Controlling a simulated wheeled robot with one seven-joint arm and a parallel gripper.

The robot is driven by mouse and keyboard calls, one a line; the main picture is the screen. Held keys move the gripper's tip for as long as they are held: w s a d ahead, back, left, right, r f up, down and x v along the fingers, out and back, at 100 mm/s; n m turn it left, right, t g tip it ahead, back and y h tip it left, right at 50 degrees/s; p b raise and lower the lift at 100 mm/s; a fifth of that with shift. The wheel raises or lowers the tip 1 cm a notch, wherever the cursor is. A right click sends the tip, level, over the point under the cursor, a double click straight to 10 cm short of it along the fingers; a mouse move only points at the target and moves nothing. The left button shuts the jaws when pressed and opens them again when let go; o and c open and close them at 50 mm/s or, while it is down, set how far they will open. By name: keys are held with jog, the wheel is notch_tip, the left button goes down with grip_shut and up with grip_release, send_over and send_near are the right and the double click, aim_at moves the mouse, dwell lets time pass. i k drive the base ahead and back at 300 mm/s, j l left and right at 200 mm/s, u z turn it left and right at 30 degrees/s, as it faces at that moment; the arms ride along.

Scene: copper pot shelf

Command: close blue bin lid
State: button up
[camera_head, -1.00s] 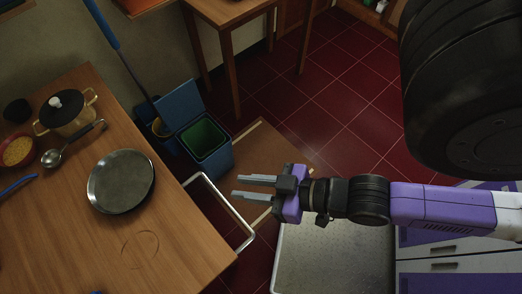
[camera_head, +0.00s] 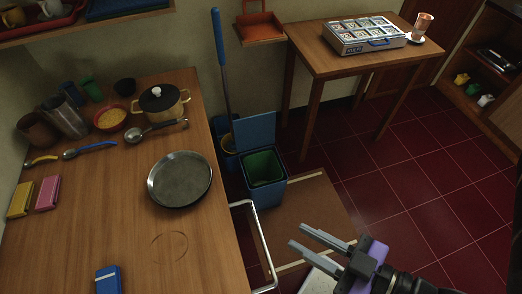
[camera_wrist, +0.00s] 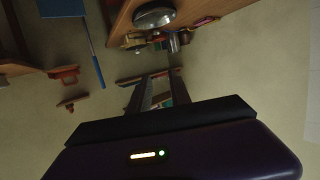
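The blue bin (camera_head: 266,196) stands on the floor just right of the wooden counter. Its blue lid (camera_head: 255,131) is open and stands upright at the back, showing the green inside (camera_head: 264,168). My gripper (camera_head: 298,236) is in front of the bin, lower right in the head view, apart from it. Its two grey fingers are spread with nothing between them. In the wrist view the fingers (camera_wrist: 153,92) are seen against the wall. A blue flat shape at that view's top left may be the lid; I cannot tell.
The counter (camera_head: 120,225) at left holds a pan (camera_head: 180,179) and a pot (camera_head: 163,101). A white metal rail (camera_head: 255,240) sticks out from its side near the bin. A blue-handled pole (camera_head: 220,60) leans behind the bin. A table (camera_head: 330,62) stands behind; red floor is clear at right.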

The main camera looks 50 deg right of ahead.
aim_at(251, 132)
jog(key=i+l, duration=0.1)
jog(key=l, duration=0.35)
jog(key=i+l, duration=0.1)
jog(key=l, duration=0.35)
jog(key=i+l, duration=0.1)
jog(key=l, duration=0.4)
jog(key=z, duration=0.05)
